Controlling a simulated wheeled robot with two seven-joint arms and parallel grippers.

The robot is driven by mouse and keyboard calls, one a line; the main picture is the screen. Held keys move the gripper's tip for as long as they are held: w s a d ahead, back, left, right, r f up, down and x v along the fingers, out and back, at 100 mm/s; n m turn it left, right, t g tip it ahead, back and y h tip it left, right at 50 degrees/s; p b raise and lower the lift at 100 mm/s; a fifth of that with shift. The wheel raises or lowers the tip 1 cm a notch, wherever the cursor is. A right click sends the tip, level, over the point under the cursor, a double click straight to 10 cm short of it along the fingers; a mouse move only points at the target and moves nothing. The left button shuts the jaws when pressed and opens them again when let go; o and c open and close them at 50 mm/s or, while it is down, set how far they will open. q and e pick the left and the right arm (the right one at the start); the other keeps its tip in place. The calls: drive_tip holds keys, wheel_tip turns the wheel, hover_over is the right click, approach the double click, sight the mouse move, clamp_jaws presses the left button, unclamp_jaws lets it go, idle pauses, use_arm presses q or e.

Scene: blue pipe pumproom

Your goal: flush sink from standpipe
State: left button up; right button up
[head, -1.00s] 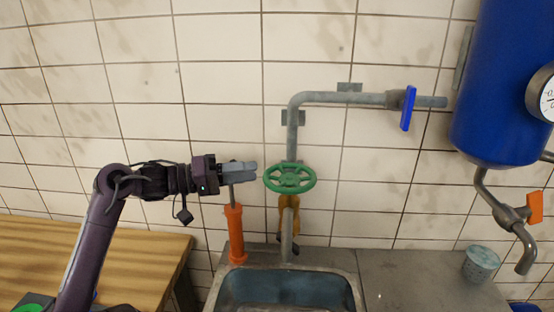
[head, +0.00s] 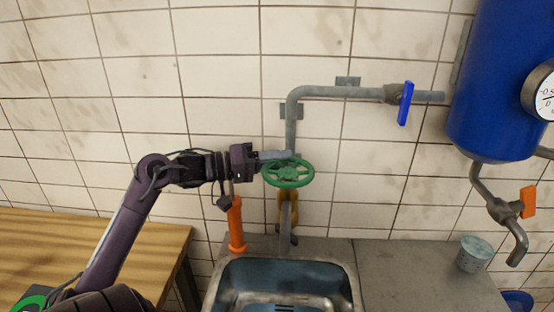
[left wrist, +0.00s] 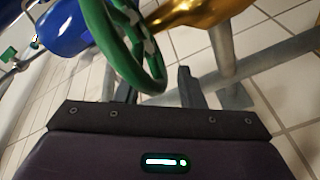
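A green handwheel (head: 287,174) sits on the grey standpipe (head: 330,92) above the sink (head: 213,290). A grey spout (head: 287,222) comes down over the basin. My left gripper (head: 284,155) reaches in from the left, with its fingertips at the wheel's upper rim. In the left wrist view its two fingers stand apart, and the wheel (left wrist: 130,48) rim lies in front of and between them. I cannot tell whether they touch it. A blue lever (head: 405,103) is on the standpipe's upper right end. My right gripper is not in view.
An orange upright cylinder (head: 236,224) stands at the sink's left corner, below my left forearm. A blue tank (head: 500,90) with an orange-handled tap (head: 528,202) hangs at right. A perforated cup (head: 475,254) stands on the right counter. A wooden bench (head: 90,250) is at left.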

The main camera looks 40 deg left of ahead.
use_arm(q)
drive_tip(key=shift+d, duration=0.1)
clamp_jaws()
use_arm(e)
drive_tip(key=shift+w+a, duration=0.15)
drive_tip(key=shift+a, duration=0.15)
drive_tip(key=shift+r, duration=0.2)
